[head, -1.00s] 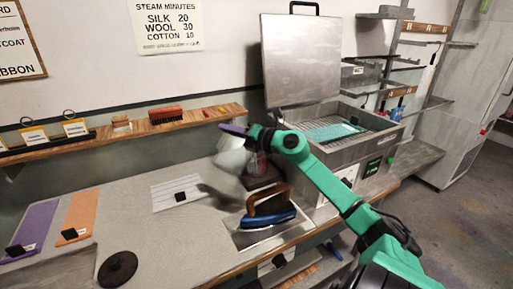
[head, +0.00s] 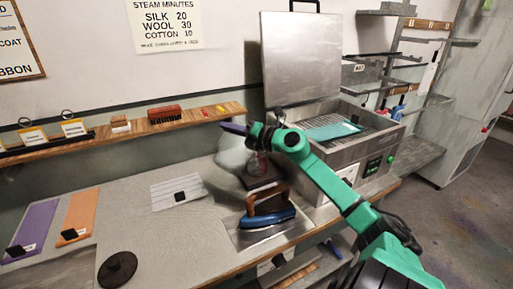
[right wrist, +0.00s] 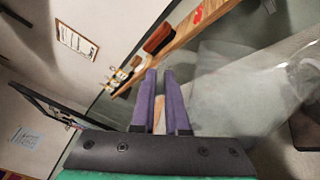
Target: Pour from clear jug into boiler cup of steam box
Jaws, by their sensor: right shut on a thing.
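My right gripper (head: 234,128) has purple fingers, above the counter just left of the steam box (head: 345,150). It is shut on the clear jug (head: 232,153), whose faint see-through body hangs below and beside the fingers. In the right wrist view the fingers (right wrist: 160,78) are close together, with the jug's glass (right wrist: 235,95) to their right. The jug's exact tilt and contents are hard to tell. The steam box stands with its lid (head: 302,58) raised. A small glass-like vessel below my arm may be the boiler cup, but it is partly hidden. My left gripper is out of view.
A blue-based iron (head: 267,219) rests on a metal plate in front of the steam box. A teal cloth (head: 332,131) lies on the box's rack. A shelf with a red brush (head: 165,114) runs behind. The counter's middle is mostly clear.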

